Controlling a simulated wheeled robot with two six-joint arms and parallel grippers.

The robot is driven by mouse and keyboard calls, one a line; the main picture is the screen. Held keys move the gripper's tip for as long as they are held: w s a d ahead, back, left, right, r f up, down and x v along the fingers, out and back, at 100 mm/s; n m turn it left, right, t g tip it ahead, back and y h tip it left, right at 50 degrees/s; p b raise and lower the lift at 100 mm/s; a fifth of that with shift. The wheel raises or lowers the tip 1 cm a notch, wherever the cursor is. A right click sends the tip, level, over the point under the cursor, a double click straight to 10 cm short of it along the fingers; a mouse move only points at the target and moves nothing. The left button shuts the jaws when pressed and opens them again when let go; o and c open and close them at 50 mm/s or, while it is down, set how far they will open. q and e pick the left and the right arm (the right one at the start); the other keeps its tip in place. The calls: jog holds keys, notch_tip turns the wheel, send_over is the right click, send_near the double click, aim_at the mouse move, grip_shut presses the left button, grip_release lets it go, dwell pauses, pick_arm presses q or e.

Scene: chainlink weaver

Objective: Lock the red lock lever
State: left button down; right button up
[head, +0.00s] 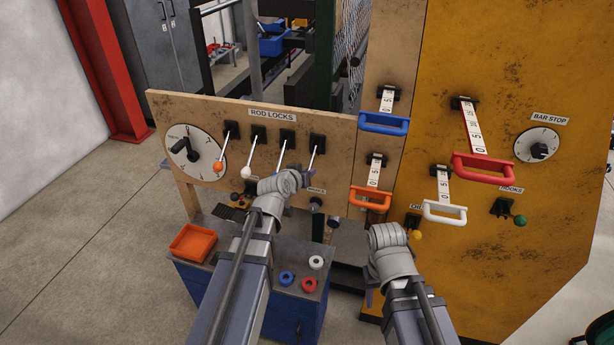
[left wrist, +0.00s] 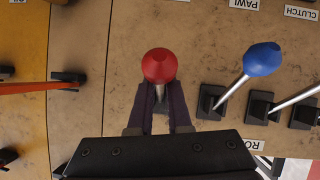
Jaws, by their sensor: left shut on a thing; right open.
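The red lock lever is the rightmost of the rod-lock levers. Its rod (head: 315,151) hangs down from its black mount in the head view, and its knob is hidden there by my gripper. The round red knob (left wrist: 159,65) shows clearly in the left wrist view. My left gripper (head: 308,177) is shut on the red lever; in the left wrist view its two dark fingers (left wrist: 160,88) lie on either side of it, just at the knob. My right gripper (head: 371,283) is open and empty, low in front of the panel; its fingers are partly hidden by its wrist.
Beside the red lever is the blue-knobbed lever (left wrist: 263,58), then a white-knobbed lever (head: 247,171) and an orange-knobbed lever (head: 219,165). Blue (head: 384,123), orange (head: 370,199), red (head: 483,168) and white (head: 444,212) handles stick out at the right. A blue cabinet (head: 283,310) stands below.

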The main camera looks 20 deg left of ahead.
pick_arm(q)
jog(key=shift+w+d+f+b, duration=0.1)
jog(key=shift+f+b, duration=0.3)
jog(key=shift+f, duration=0.15)
jog(key=shift+w+d+f+b, duration=0.1)
jog(key=shift+f+b, duration=0.25)
jog(key=shift+f, duration=0.2)
jog(key=shift+f+b, duration=0.15)
jog(key=shift+b, duration=0.2)
jog(key=c, duration=1.3)
grip_release()
jog(key=o, duration=0.3)
jog(key=shift+w+a+f, duration=0.1)
jog(key=shift+w+f, duration=0.15)
jog(key=shift+w, duration=0.1)
jog(key=o, duration=0.4)
jog(key=shift+s+r, duration=0.1)
jog(key=shift+r, duration=0.1)
